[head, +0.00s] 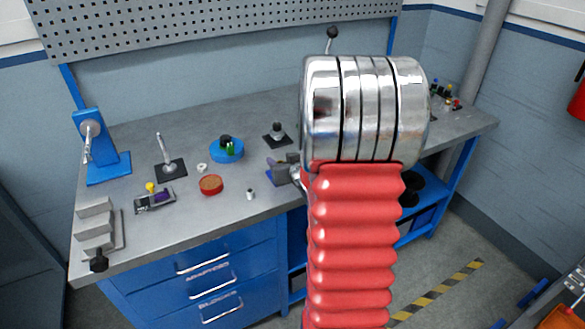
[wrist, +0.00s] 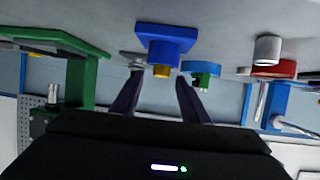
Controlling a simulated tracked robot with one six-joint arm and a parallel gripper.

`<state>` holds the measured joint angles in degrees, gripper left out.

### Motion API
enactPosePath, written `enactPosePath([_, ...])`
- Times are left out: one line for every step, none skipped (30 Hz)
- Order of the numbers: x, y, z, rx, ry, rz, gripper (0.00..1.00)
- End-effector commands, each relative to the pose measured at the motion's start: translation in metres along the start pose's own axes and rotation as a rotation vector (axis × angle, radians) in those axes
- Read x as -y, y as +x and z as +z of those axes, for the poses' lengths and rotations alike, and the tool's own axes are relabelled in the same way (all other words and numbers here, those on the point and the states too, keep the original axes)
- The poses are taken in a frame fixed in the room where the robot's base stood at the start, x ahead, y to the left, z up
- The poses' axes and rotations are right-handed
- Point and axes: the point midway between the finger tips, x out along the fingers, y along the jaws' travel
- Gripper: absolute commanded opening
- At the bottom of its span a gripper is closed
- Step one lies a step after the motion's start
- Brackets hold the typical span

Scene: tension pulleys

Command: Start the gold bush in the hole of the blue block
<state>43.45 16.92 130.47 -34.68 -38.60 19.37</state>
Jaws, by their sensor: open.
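In the wrist view, which is upside down, the blue block (wrist: 166,36) stands on the bench with its wide part against the top. The gold bush (wrist: 161,71) shows at the block's free end, in line with it; how deep it sits in the hole cannot be told. My gripper (wrist: 156,83) is open, with one dark finger on each side of the bush and a gap to both. In the head view, my gripper (head: 289,171) is beside my arm above the bench. A bit of blue, apparently the block (head: 271,178), shows there, and the bush is hidden.
In the head view, a blue disc (head: 227,151), a red round tray (head: 211,185) and a small grey cylinder (head: 250,194) stand left of the gripper. A black-based knob (head: 278,135) is behind it. A green stand (wrist: 82,80) is at the wrist view's left. My arm hides the bench's right-middle.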

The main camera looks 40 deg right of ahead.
Motion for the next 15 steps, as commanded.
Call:
enactPosePath([0.000, -0.005, 0.000, 0.000, 0.001, 0.001, 0.41])
enactPosePath([0.000, -0.008, 0.000, 0.000, 0.001, 0.001, 0.41])
enactPosePath([0.000, -0.013, 0.000, -0.001, 0.001, 0.001, 0.41])
enactPosePath([0.000, -0.016, 0.000, -0.001, 0.000, 0.001, 0.41])
enactPosePath([0.000, -0.020, 0.000, 0.000, 0.000, 0.000, 0.41])
enactPosePath([0.000, -0.025, 0.000, -0.001, 0.000, 0.001, 0.41])
enactPosePath([-0.001, -0.029, -0.001, -0.002, 0.000, 0.002, 0.41])
enactPosePath([-0.001, -0.032, 0.000, -0.001, 0.000, 0.002, 0.41])
enactPosePath([-0.001, -0.037, 0.000, -0.001, 0.000, 0.001, 0.41])
enactPosePath([-0.001, -0.041, 0.000, -0.001, -0.001, 0.001, 0.41])
enactPosePath([0.000, -0.044, 0.000, -0.001, 0.000, 0.001, 0.41])
enactPosePath([0.000, -0.049, 0.001, -0.001, 0.001, 0.001, 0.41])
enactPosePath([0.000, -0.053, 0.000, -0.002, 0.000, 0.001, 0.41])
enactPosePath([-0.001, -0.056, 0.000, -0.002, 0.000, 0.001, 0.41])
enactPosePath([-0.001, -0.061, 0.000, -0.001, 0.000, 0.001, 0.41])
